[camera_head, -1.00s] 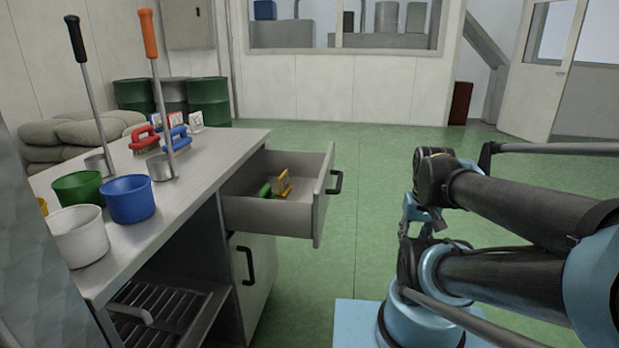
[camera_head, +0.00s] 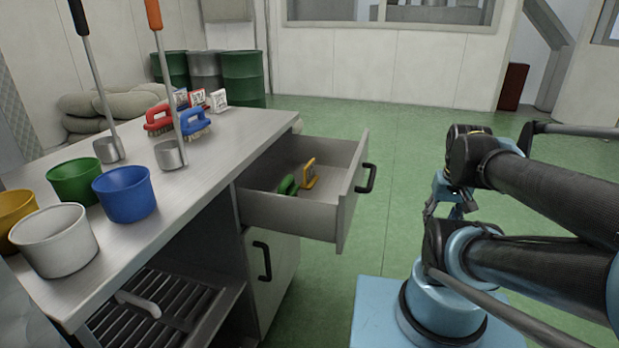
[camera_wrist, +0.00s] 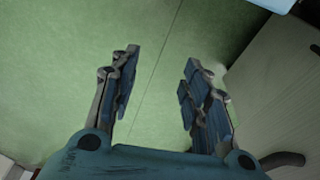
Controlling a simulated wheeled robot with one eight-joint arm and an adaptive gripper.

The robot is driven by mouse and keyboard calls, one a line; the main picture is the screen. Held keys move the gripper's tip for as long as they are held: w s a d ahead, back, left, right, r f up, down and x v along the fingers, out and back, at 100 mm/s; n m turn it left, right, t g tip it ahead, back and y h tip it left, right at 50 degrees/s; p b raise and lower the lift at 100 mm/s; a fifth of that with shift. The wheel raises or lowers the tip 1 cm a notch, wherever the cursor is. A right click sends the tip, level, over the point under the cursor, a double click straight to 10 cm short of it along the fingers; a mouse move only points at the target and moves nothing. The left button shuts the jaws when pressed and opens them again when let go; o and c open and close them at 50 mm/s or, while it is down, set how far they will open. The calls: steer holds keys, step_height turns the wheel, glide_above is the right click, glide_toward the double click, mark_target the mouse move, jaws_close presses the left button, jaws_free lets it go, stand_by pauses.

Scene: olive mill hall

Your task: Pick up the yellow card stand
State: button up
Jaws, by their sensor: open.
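The yellow card stand (camera_head: 309,173) stands inside the open drawer (camera_head: 290,213) of the counter, in the head view. A green brush-like thing (camera_head: 287,185) lies just left of it in the drawer. My gripper (camera_wrist: 158,95) is open and empty in the wrist view, with green floor between its fingers. In the head view my gripper (camera_head: 445,208) is partly hidden by my arm, to the right of the drawer and apart from it. The card stand does not show in the wrist view.
On the counter top (camera_head: 225,135) stand a blue cup (camera_head: 125,195), a green cup (camera_head: 74,182), a white cup (camera_head: 54,240), ladles, a red brush (camera_head: 158,119), a blue brush (camera_head: 196,122) and other card stands (camera_head: 219,99).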

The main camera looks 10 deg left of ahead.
steer(key=o, duration=0.9)
steer(key=shift+w+a+r+n, duration=0.1)
steer(key=shift+a+r+n, duration=0.15)
steer(key=shift+r, duration=0.25)
steer(key=shift+w+a+r+n, duration=0.1)
steer(key=shift+a+r+n, duration=0.1)
steer(key=shift+r, duration=0.3)
steer(key=shift+c, duration=0.2)
steer(key=shift+o, duration=1)
steer(key=shift+n, duration=0.95)
steer(key=w+a+r, duration=0.1)
steer(key=r, duration=0.1)
steer(key=w+a+r, duration=0.1)
steer(key=w, duration=0.1)
steer(key=shift+w+a+r, duration=0.1)
steer(key=shift+w+r, duration=0.2)
steer(key=shift+r, duration=0.05)
step_height(320, 180, up, 11)
steer(key=n+g+y, duration=0.2)
steer(key=n, duration=1.1)
glide_above(310, 163)
steer(key=d, duration=0.2)
steer(key=f, duration=0.5)
steer(key=a+f, duration=0.1)
steer(key=f, duration=0.5)
steer(key=a+f, duration=0.1)
steer(key=f, duration=0.4)
steer(key=shift+w+a+f, duration=0.1)
steer(key=shift+f, duration=0.1)
